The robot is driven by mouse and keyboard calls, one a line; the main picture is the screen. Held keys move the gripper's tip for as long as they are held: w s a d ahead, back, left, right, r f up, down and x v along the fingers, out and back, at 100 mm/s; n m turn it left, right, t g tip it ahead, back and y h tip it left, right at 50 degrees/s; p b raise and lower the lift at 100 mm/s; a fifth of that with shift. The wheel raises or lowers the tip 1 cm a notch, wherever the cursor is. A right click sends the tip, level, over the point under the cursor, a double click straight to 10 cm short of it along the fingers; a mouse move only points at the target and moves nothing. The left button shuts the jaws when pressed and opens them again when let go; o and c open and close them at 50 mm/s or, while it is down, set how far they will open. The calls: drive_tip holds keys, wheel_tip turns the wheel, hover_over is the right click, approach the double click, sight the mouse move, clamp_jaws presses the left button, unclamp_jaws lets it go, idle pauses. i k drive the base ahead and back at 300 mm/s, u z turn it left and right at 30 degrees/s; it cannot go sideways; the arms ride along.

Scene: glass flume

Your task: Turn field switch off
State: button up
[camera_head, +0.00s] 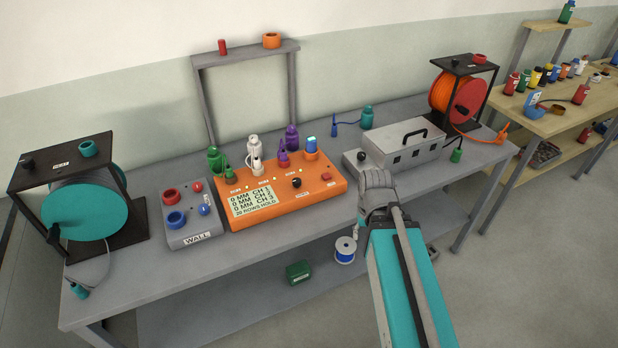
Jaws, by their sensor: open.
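No label reading "field" is legible to me, so I cannot tell which control is the field switch. A grey box (177,232) labelled WALL stands on the bench, with a small toggle-like lever (204,208), a red button and red and blue sockets. To its right, an orange unit (332,195) has a lit display, a black knob (296,183) and a red button (326,177). A grey case (420,152) with a handle has a black knob (362,157) at its left. My arm reaches up to the bench's front edge near this case; my gripper's fingers are not visible.
A teal cable reel (85,210) stands at the bench's left end, an orange reel (452,92) at the right. Green, white, purple and blue plugs rise from the orange unit's back. A raised shelf (250,52) stands behind. Bare grey bench (130,262) shows front left.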

sight(296, 182)
drive_tip(key=z, duration=0.35)
drive_tip(key=k, duration=1.15)
drive_tip(key=u, duration=0.6)
drive_tip(key=i, duration=1)
drive_tip(key=z, duration=0.05)
